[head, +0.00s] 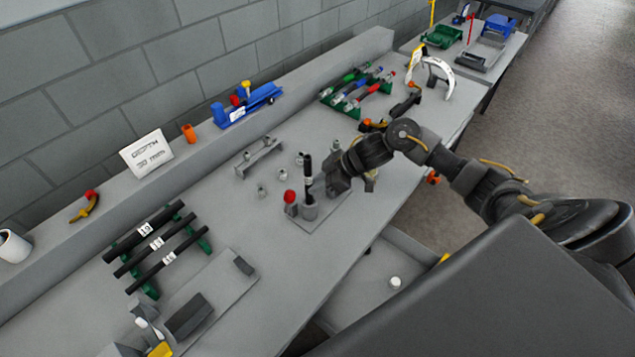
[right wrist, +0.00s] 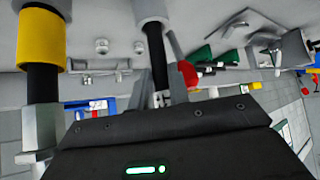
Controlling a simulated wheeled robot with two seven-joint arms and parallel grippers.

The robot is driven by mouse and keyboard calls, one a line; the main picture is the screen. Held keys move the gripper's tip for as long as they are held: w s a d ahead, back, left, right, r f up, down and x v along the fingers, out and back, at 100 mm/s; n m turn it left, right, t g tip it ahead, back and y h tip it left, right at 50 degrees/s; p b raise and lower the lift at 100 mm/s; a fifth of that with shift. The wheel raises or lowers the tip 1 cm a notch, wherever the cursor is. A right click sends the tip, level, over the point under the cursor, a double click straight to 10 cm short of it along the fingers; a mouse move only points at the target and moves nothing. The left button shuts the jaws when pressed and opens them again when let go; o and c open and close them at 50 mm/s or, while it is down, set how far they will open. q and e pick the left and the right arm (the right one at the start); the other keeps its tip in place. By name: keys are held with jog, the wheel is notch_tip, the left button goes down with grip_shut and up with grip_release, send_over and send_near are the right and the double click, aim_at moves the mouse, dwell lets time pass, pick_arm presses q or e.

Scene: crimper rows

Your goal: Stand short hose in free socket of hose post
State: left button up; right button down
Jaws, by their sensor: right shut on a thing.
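A short black hose (head: 307,170) with a white label stands upright, its lower end at a grey round socket (head: 309,211) of the hose post on a grey base plate (head: 333,216). In the right wrist view, the black hose (right wrist: 155,45) meets the grey socket (right wrist: 151,10). My right gripper (head: 322,186) comes in from the right and is shut on the hose above the socket. The hose seems to be in the socket, but its depth is hidden. A red-topped grey piece (head: 290,198) stands close left. My left gripper is not in view.
A yellow-banded black cylinder (right wrist: 42,45) stands close to the wrist camera. A rack of long labelled hoses (head: 155,245) lies left; another rack (head: 358,88) with coloured hose ends lies behind. Small fittings (head: 262,190) and a grey bracket (head: 260,157) lie between wall and post.

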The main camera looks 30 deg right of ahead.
jog(key=shift+f+b, duration=1.1)
jog(key=shift+f, duration=0.8)
jog(key=c, duration=1.2)
grip_release()
jog(key=shift+c, duration=0.2)
jog(key=b+v, duration=0.2)
jog(key=v, duration=0.9)
jog(key=shift+f, duration=0.1)
